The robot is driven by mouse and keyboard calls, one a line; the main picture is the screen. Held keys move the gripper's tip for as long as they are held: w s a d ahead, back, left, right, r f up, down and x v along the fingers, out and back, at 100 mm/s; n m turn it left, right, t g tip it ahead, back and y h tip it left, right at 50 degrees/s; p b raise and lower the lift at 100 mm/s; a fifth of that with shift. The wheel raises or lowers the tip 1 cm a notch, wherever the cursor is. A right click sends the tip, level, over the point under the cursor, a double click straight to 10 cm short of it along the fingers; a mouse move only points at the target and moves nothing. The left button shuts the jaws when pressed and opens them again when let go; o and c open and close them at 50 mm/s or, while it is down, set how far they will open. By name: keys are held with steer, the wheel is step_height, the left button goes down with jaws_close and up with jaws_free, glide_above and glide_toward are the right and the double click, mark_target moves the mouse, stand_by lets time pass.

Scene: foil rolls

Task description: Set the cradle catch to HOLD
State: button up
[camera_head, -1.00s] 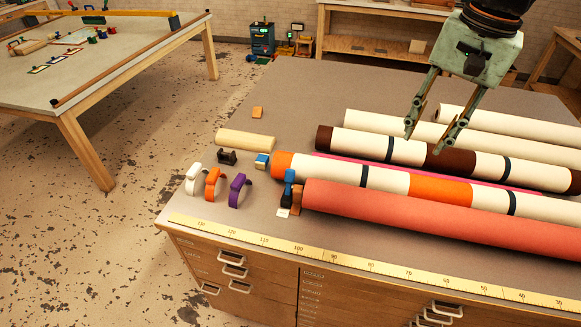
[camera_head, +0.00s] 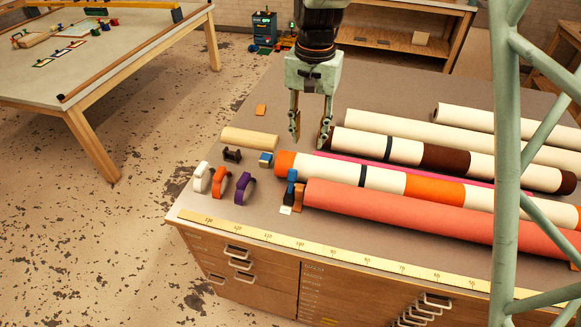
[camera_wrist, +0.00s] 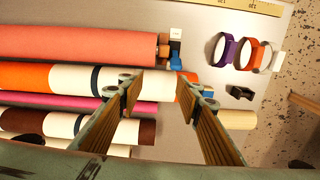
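The piece that looks like the cradle catch (camera_head: 291,189) is a small blue-topped, dark-bodied part. It stands beside an orange-brown block (camera_head: 299,196) at the left end of the coral roll (camera_head: 420,215), with a white card (camera_head: 286,210) in front. The catch also shows in the wrist view (camera_wrist: 175,60), above the gap between my fingers. I cannot read its setting or the card. My gripper (camera_head: 309,140) is open and empty, pointing down above the table behind the catch. In the wrist view its two fingers (camera_wrist: 157,88) are wide apart.
White, orange and purple clips (camera_head: 242,187) stand left of the catch. A dark bracket (camera_head: 232,155), a small blue-topped block (camera_head: 265,159) and a short cream roll (camera_head: 249,139) lie behind them. Several long rolls fill the right. A yellow ruler (camera_head: 330,250) runs along the front edge.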

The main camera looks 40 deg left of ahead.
mark_target(292, 170)
steer(key=shift+n, duration=0.3)
steer(key=a, duration=0.1)
steer(key=s+a+f, duration=0.1)
steer(key=s+a, duration=0.1)
steer(key=a, duration=0.1)
steer(key=shift+f+p, duration=0.3)
steer(key=shift+f, duration=0.05)
steer(key=shift+s+f, duration=0.1)
steer(key=shift+f+p, duration=0.55)
steer(key=shift+f, duration=6.25)
steer(key=shift+c, duration=0.8)
jaws_close()
